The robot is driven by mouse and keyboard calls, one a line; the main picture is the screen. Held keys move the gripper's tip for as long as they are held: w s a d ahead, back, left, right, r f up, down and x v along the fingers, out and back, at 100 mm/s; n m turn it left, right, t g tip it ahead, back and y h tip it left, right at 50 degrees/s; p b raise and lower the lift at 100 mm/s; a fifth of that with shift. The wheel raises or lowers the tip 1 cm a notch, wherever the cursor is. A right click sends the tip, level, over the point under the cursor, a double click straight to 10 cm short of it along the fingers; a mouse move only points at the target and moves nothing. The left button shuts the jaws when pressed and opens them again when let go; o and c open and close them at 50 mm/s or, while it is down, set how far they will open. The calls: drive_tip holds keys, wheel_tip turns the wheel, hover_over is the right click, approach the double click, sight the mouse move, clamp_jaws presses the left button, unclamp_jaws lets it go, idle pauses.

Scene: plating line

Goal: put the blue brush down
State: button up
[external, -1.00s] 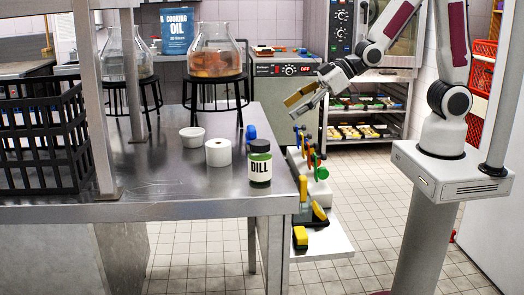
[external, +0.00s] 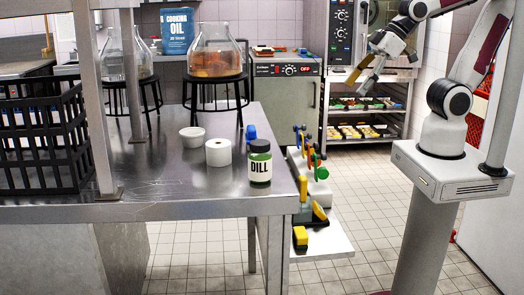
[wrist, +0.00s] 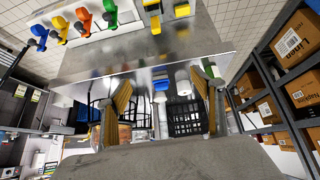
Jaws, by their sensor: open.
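My gripper (external: 363,69) is raised at the back right in the external view, clear of the worktable. In the wrist view its tan-padded fingers (wrist: 167,112) are apart, with nothing held between them. A blue-handled tool (wrist: 39,36), probably the blue brush, stands in the rack (external: 319,190) beside orange, yellow and green ones. Its blue top (external: 296,128) shows small at the rack's far end; its bristles cannot be made out. Another blue object (external: 250,133) lies on the worktable behind the dill jar, and I cannot tell what it is.
The steel worktable (external: 160,180) holds the dill jar (external: 260,165), a white roll (external: 218,152), a white cup (external: 192,139), a glass vessel on a stand (external: 216,55) and a black crate (external: 40,140). An oven and tray shelves (external: 365,120) stand behind my gripper.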

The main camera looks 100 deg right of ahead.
drive_tip(key=s+a+r+g, duration=0.1)
drive_tip(key=s, duration=0.7)
drive_tip(key=shift+s+a, duration=0.25)
drive_tip(key=shift+s, duration=0.05)
